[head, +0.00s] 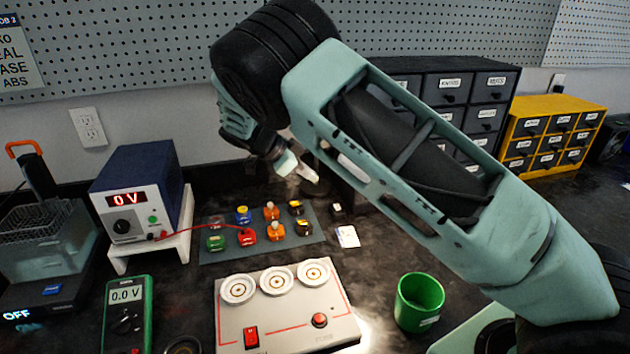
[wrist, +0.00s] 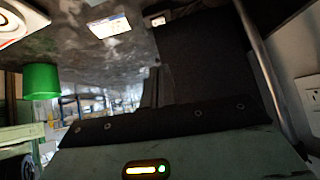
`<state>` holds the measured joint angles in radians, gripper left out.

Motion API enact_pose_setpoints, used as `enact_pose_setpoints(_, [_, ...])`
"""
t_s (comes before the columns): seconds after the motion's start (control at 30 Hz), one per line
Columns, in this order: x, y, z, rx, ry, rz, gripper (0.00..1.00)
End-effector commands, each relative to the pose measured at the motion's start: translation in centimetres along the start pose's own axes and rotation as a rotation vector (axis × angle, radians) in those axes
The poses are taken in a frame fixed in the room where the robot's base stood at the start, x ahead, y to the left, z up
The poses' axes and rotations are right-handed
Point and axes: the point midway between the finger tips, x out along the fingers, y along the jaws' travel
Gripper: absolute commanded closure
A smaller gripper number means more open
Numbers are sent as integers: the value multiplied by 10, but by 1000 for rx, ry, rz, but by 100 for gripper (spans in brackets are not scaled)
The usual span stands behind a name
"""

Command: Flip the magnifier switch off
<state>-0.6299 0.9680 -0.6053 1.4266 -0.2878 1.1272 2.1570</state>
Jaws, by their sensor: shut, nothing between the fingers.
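My gripper (head: 305,172) hangs at the middle of the head view, shut and empty, above the back of the bench. Its fingertips are close to a dark upright block behind it; I cannot tell whether they touch. A small black-and-white piece (head: 337,210), possibly a switch, lies on the bench just below and right of the gripper; it also shows at the top of the wrist view (wrist: 157,20). The magnifier cannot be made out for sure; my arm hides much of that area. The wrist view shows a dark block (wrist: 205,65) and a metal rod (wrist: 262,70). The switch's position cannot be read.
A white card (head: 347,237) lies near the small piece. Drawer cabinets (head: 553,130) line the back right.

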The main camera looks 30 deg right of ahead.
Motion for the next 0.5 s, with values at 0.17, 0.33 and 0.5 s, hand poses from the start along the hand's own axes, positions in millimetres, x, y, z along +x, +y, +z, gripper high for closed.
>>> enact_pose_setpoints(0.17, [-1, 0, 0, 0, 0, 0, 100])
enact_pose_setpoints(0.33, [-1, 0, -2, 2, 0, 1, 100])
enact_pose_setpoints(0.5, [-2, -4, -8, 13, 2, -5, 100])
